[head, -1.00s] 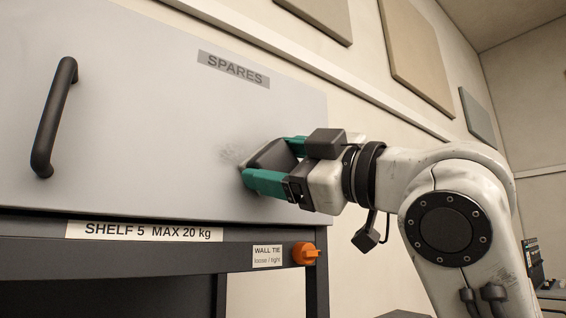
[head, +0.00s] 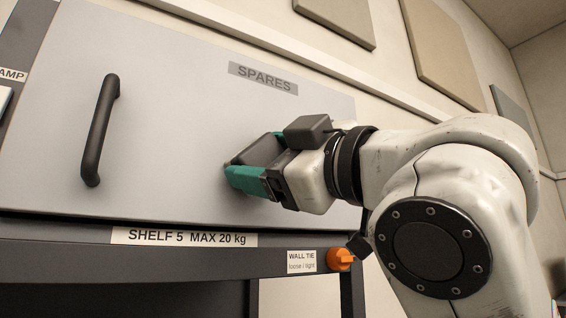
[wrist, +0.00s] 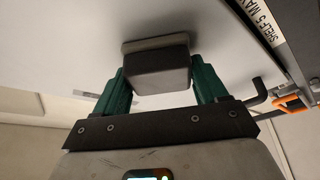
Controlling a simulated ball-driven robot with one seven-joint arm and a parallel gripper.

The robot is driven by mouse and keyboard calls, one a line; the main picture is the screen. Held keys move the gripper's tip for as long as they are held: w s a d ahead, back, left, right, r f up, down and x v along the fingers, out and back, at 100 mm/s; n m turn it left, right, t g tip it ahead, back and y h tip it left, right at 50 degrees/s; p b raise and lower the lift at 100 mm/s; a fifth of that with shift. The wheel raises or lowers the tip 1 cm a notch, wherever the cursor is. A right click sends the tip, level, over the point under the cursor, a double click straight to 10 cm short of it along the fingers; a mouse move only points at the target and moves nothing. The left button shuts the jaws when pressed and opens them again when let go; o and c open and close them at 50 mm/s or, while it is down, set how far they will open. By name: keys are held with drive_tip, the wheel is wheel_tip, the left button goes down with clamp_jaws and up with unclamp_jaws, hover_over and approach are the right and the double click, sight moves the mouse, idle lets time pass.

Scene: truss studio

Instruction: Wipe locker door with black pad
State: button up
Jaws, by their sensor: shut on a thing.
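The locker door (head: 185,140) is a pale grey panel with a SPARES label and a dark handle (head: 100,130) on its left. My gripper (head: 248,166) has green fingers and is shut on the black pad (head: 258,149), below the SPARES label. In the wrist view the dark pad (wrist: 157,72) sits between both green fingers, its face flat against or very close to the door (wrist: 60,45). The door surface behind the pad and gripper is hidden. No smudge shows on the visible part of the door.
Below the door runs a dark shelf edge (head: 60,262) with a SHELF 5 MAX 20 kg label (head: 183,237). An orange WALL TIE knob (head: 341,259) sticks out at its right end. The handle protrudes left of my gripper; the door between them is clear.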

drive_tip(key=shift+s+a, duration=0.15)
drive_tip(key=shift+a, duration=0.1)
drive_tip(key=shift+s+d+f, duration=0.1)
drive_tip(key=shift+s+d, duration=0.05)
drive_tip(key=shift+s, duration=0.15)
drive_tip(key=shift+s+d+b, duration=0.25)
drive_tip(key=shift+s+d, duration=0.55)
drive_tip(key=shift+s, duration=0.3)
drive_tip(key=shift+s+d+b, duration=0.2)
drive_tip(key=shift+s+d, duration=0.55)
drive_tip(key=shift+s, duration=0.35)
drive_tip(key=shift+s+d, duration=0.4)
drive_tip(key=shift+s, duration=0.2)
drive_tip(key=shift+s+d, duration=0.4)
drive_tip(key=shift+s, duration=0.2)
